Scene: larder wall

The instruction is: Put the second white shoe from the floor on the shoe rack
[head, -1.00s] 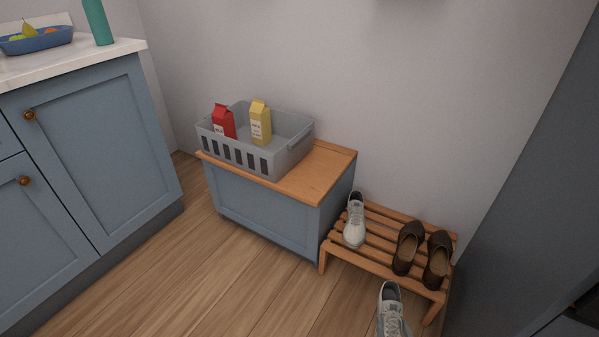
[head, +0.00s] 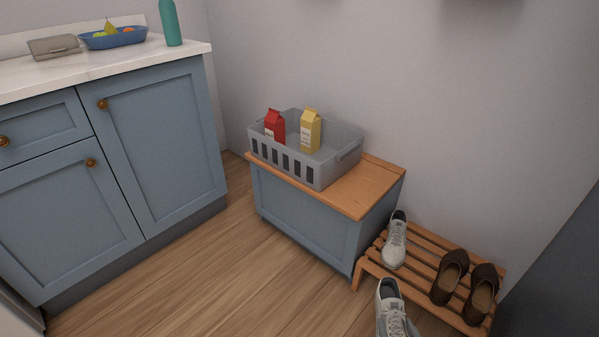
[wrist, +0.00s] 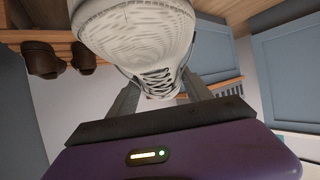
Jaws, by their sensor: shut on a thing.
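The wooden shoe rack (head: 372,270) stands against the wall at the lower right. The first white shoe (head: 396,240) sits on the rack's left part. A pair of brown shoes (head: 449,277) sits on its right part. Slats between them are bare.
A blue chest with a wooden top (head: 345,198) stands left of the rack. On it is a grey basket (head: 340,165) with a red carton (head: 274,126) and a yellow carton (head: 310,130). Blue cabinets (head: 160,150) stand at the left. Floor between is clear.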

